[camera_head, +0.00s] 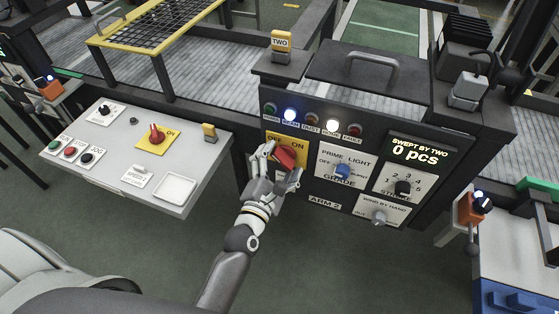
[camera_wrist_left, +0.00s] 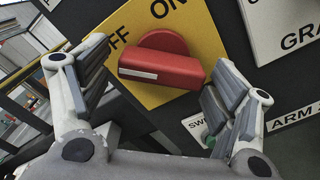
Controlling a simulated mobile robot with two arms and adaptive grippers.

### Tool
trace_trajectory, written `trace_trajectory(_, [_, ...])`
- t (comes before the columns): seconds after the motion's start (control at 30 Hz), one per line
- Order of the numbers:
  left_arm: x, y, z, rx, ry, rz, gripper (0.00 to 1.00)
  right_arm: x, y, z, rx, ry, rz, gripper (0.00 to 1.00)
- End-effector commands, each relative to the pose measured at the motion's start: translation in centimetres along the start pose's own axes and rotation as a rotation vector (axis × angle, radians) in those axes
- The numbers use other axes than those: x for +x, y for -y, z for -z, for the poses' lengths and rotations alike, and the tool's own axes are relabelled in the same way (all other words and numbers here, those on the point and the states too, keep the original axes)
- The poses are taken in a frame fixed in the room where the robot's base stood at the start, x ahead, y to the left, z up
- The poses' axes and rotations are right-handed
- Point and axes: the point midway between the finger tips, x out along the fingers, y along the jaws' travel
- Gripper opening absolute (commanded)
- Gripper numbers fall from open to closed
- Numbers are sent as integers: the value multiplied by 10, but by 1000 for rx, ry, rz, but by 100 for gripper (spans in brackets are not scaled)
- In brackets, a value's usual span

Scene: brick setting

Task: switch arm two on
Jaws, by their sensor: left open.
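The red rotary switch (camera_head: 286,156) sits on a yellow OFF/ON plate (camera_head: 290,142) at the left of the black panel marked ARM 2 (camera_head: 325,203). In the left wrist view the red switch (camera_wrist_left: 160,62) fills the upper middle, its bar lying nearly level with a white stripe at its left end. The yellow plate (camera_wrist_left: 207,42) shows behind it, OFF partly covered. My left gripper (camera_head: 274,160) is at the switch. In the wrist view my open left fingers (camera_wrist_left: 155,85) stand on either side of the bar, seemingly apart from it. My right gripper is not in view.
The panel also carries a blue grade knob (camera_head: 342,170), a black stroke knob (camera_head: 403,187), a grey wind-by-hand knob (camera_head: 379,216), lamps above, and a display (camera_head: 415,151) reading 0 pcs.

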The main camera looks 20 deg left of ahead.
Motion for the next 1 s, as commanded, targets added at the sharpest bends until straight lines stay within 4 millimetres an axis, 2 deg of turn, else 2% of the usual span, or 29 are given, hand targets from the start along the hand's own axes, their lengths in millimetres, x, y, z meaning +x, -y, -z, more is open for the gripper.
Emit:
trace_trajectory(0.1, [0, 0, 0, 0, 0, 0, 80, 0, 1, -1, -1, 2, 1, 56])
trace_trajectory(0.43, [0, 0, 0, 1, 0, 0, 37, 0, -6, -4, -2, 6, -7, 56])
trace_trajectory(0.73, [0, -1, 0, 36, 0, 0, 37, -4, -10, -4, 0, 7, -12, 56])
trace_trajectory(1.0, [0, -3, -2, 194, 0, 1, 37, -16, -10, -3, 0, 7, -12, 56])
